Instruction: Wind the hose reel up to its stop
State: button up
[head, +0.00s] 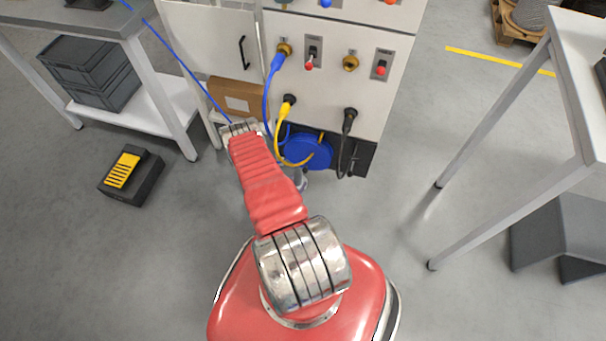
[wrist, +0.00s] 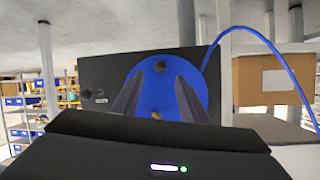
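The hose reel (head: 312,150) is a blue disc low on the front of the white cabinet, partly hidden by cables in the head view. In the wrist view the reel (wrist: 165,80) sits against a dark plate, with a dark round spot near its top and a small brass-coloured part near its middle. A blue hose (wrist: 262,38) arcs away to the right. My gripper (wrist: 159,77) has its two fingers apart in front of the reel face, with nothing visibly held between them. Whether the fingers touch the reel I cannot tell. The head view does not show the fingers clearly.
The white cabinet (head: 222,38) carries blue, yellow and black cables hanging near the reel. A cardboard box (head: 238,98) stands left of it. A yellow-topped pedal (head: 124,170) lies on the floor at left. A white-legged table (head: 575,125) stands at right.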

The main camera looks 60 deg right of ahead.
aim_at(304, 172)
jog(key=x, duration=0.7)
jog(key=shift+d+f, duration=0.15)
jog(key=shift+d, duration=0.15)
grip_shut()
dwell(0.4)
